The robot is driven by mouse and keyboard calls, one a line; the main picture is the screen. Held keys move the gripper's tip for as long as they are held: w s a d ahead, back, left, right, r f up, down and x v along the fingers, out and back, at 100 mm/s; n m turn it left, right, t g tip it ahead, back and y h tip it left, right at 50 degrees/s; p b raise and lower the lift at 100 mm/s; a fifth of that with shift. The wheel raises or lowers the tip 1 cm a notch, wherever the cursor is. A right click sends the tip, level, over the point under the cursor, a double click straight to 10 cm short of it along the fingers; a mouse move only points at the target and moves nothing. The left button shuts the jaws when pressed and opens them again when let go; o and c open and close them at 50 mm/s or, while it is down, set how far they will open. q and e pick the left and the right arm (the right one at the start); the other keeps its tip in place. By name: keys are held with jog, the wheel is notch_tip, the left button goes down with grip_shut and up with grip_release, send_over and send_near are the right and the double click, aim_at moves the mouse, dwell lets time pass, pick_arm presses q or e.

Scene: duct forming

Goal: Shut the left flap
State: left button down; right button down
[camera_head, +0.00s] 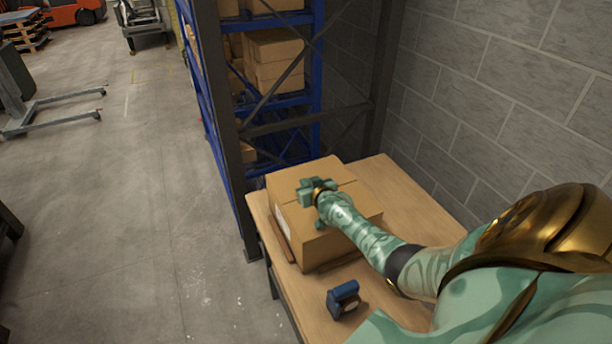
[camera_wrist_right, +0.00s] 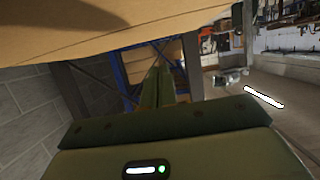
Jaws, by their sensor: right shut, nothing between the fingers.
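A brown cardboard box (camera_head: 305,236) stands on a wooden table in the head view. Its top looks flat and closed, with a seam across it; I cannot clearly tell the left flap apart from the rest of the top. My right gripper (camera_head: 306,193) is over the middle of the box top, with its fingers shut and empty. In the right wrist view the shut fingers (camera_wrist_right: 158,86) point ahead, close to a tan cardboard surface (camera_wrist_right: 130,25). I cannot tell whether they touch it. My forearm hides part of the box's right side. My left gripper is not in view.
A small blue device (camera_head: 343,299) lies on the table (camera_head: 412,205) in front of the box. A blue shelving rack (camera_head: 222,135) with cartons stands behind, and a grey block wall (camera_head: 480,90) on the right. Open floor lies to the left.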

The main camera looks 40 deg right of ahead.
aim_at(315, 212)
dwell(0.3)
jog(key=shift+w+d+f+b, duration=0.15)
jog(key=shift+w+f+b, duration=0.15)
jog(key=shift+w+b, duration=0.35)
jog(key=shift+w+d, duration=0.1)
jog(key=shift+w, duration=0.05)
notch_tip(315, 212, up, 5)
jog(key=p, duration=0.4)
jog(key=s+f, duration=0.2)
jog(key=s+a+f+b, duration=0.1)
jog(key=s+f, duration=0.1)
jog(key=s+a+f, duration=0.1)
jog(key=s+f, duration=0.2)
jog(key=shift+s+a+b, duration=0.1)
jog(key=shift+a+b, duration=0.05)
jog(key=shift+b, duration=0.25)
jog(key=shift+s+f, duration=0.1)
jog(key=shift+s, duration=0.15)
jog(key=shift+a, duration=0.1)
